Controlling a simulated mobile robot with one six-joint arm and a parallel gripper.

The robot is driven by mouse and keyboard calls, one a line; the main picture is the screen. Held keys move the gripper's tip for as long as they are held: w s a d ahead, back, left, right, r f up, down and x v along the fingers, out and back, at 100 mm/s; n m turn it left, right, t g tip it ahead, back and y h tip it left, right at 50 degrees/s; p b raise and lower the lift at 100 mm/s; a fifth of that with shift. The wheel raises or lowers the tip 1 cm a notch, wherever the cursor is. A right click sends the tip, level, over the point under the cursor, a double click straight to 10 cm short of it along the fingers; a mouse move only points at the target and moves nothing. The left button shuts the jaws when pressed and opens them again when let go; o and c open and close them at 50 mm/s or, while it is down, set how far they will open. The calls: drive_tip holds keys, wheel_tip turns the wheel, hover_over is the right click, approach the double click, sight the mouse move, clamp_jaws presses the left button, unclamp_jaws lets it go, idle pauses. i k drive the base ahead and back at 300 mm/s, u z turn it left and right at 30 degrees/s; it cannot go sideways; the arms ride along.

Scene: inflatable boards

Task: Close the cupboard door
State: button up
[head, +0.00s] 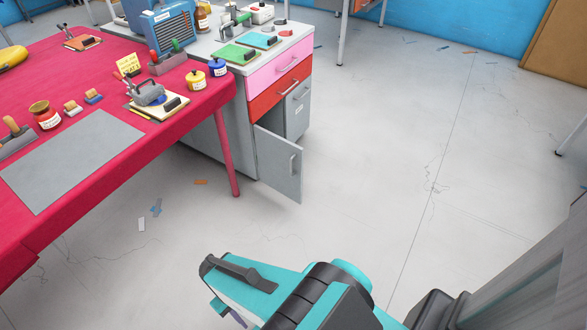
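The grey cupboard door (275,168) stands swung open below the pink and red drawer fronts of a grey cabinet (228,138). It juts out toward the viewer over the floor, and its handle (292,164) is on its right part. A dark gap shows behind the door, beside another grey front (298,112) that sits flush in the cabinet. My teal arm reaches in from the bottom edge. Its end, my gripper (226,310), is apart from the door, nearer the viewer and lower in the picture. The fingers are mostly hidden, so their opening does not show.
A red table (185,132) with jars, tools and a grey mat stands at left; its leg (227,150) is close to the door's left side. Small scraps (156,208) lie on the floor. The floor right of the door is clear. A grey structure (530,270) stands at lower right.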

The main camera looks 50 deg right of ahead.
sight(280, 160)
drive_tip(key=u, duration=0.8)
drive_tip(key=k, duration=0.1)
drive_tip(key=z, duration=2.25)
drive_tip(key=k, duration=0.95)
drive_tip(key=u, duration=0.15)
drive_tip(key=i, duration=0.95)
